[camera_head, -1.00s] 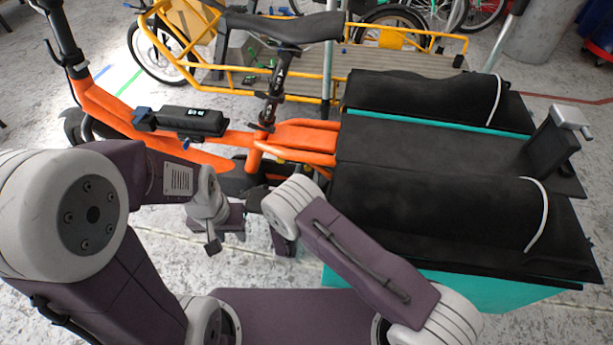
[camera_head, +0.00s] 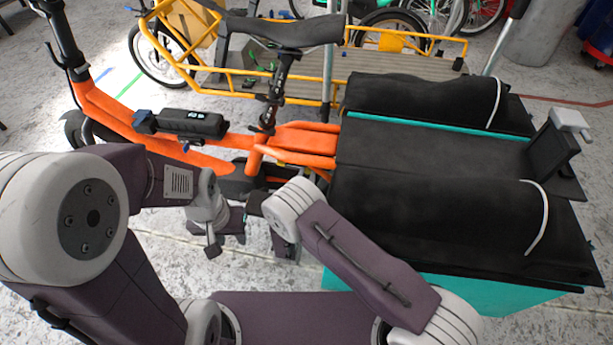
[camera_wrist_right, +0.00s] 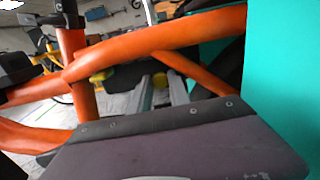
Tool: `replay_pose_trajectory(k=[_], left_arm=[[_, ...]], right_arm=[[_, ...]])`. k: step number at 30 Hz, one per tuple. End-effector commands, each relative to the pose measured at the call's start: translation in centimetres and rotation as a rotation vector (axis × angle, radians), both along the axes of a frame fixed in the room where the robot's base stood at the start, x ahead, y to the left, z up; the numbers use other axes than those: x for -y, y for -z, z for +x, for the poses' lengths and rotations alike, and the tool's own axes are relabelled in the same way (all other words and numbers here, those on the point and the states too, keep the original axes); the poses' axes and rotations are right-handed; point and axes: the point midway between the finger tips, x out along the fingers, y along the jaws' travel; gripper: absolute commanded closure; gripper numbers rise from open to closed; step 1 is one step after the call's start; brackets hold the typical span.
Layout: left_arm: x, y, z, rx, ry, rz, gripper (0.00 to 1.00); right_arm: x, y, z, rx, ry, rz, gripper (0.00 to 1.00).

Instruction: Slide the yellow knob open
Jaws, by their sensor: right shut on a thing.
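The bike's black saddle (camera_head: 285,30) and black battery-like box (camera_head: 190,123) stand above the frame. Black padded bags (camera_head: 430,210) over a teal box (camera_head: 480,292) fill the right side. A yellow cargo bike (camera_head: 340,95) stands behind.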

Motion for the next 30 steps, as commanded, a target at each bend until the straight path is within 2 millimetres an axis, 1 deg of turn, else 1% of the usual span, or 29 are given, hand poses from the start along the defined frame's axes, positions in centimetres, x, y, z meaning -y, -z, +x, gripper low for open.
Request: replay_pose_trajectory(k=[26,28,30], left_arm=[[0.0,0.0,0.0,0.000,0.000,0.000,0.64],[0.0,0.3,0.0,0.000,0.000,0.000,0.64],[0.0,0.9,0.0,0.000,0.000,0.000,0.64]], right_arm=[[0.0,0.1,-0.1,-0.003,0.000,-0.001,1.00],[-0.4,0.2,0.0,-0.001,-0.001,0.000,1.00],[-1.5,0.4,0.3,0.002,-0.002,0.001,1.00]])
